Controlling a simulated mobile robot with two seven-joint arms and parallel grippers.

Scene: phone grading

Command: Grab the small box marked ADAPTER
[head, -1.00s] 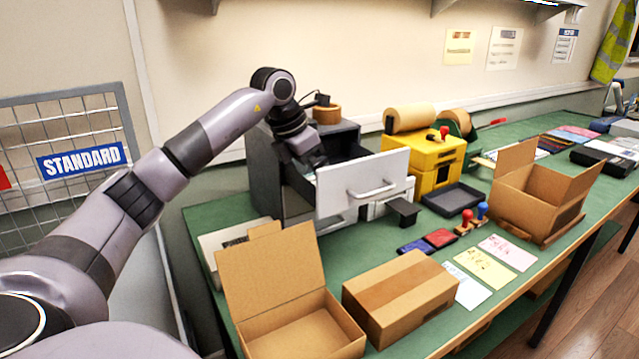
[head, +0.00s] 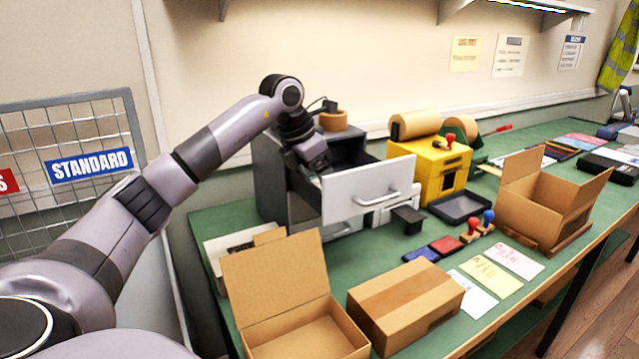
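No small box marked ADAPTER can be made out in the head view. A grey drawer cabinet (head: 269,178) stands at the back left of the green bench. Its top drawer (head: 368,190) is pulled out, with a white front and a bar handle. My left arm reaches in from the left, and my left gripper (head: 318,168) is at the open drawer, behind its front panel. The fingertips and anything between them are hidden by the drawer front. The drawer's inside is mostly hidden too. My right gripper is not in view.
An open cardboard box (head: 310,335) and a closed taped box (head: 405,305) stand at the bench's front. Another open box (head: 545,205) is at the right. A yellow machine (head: 440,165), a black tray (head: 460,207), stamps and paper slips lie between. A wire rack (head: 60,125) stands left.

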